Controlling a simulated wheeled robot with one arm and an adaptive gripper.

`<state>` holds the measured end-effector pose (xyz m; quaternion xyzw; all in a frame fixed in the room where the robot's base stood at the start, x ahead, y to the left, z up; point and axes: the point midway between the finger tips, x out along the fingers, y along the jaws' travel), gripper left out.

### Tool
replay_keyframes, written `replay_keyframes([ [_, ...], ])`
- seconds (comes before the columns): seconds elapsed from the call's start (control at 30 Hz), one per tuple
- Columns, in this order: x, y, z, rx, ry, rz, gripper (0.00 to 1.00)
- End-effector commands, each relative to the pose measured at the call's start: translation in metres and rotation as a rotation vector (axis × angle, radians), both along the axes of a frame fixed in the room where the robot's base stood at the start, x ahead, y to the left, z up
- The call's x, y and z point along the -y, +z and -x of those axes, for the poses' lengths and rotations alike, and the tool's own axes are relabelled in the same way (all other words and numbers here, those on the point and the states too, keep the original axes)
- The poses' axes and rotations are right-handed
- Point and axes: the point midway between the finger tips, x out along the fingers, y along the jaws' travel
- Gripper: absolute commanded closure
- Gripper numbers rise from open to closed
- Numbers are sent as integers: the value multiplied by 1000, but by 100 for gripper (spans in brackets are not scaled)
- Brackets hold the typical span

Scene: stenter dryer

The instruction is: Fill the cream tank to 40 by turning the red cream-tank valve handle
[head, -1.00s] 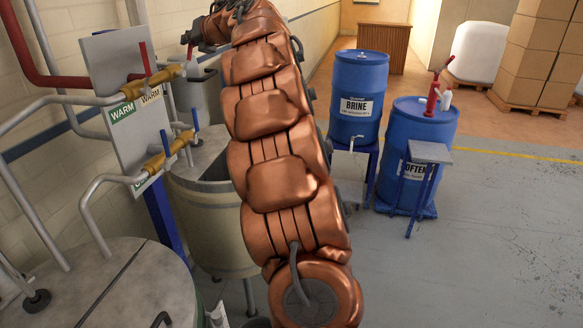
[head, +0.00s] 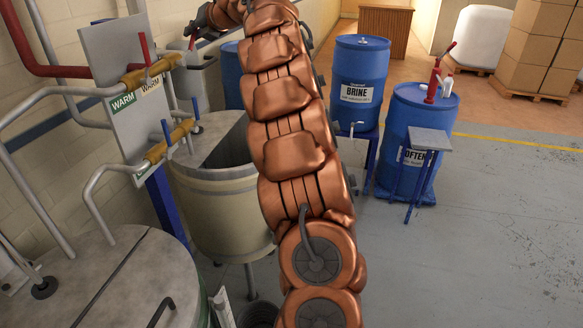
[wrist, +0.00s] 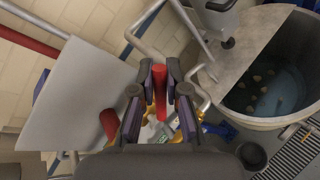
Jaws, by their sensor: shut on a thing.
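The cream tank (head: 218,218) stands below the valve panel in the head view, with its lid partly open. The wrist view looks into this tank (wrist: 283,122), with shallow bluish liquid and several pale lumps inside. My gripper (head: 197,30) is at the top, beyond the panel, on a red valve handle (head: 192,43). In the wrist view my fingers (wrist: 160,88) are shut around the upright red handle (wrist: 160,92). Another red handle (head: 146,48) sits on the nearer upper brass valve. No readable fill level shows.
The grey panel (head: 117,60) with WARM labels and pipes stands close left of my arm. A blue handle (head: 167,132) is on the lower valve. Blue BRINE (head: 357,70) and softener (head: 415,120) drums stand right. Floor at lower right is clear.

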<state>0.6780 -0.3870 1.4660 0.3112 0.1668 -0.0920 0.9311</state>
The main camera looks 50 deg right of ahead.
Motion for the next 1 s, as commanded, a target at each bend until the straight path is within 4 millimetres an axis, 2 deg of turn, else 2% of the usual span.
replay_keyframes([
  [0.03, 0, -4, 0, -6, 1, -2, 86],
  [0.3, 0, -1, 0, -2, 0, 0, 60],
  [0.67, 0, 1, 3, 1, -1, 0, 60],
  [1.0, -2, 13, 31, 3, -4, 4, 60],
])
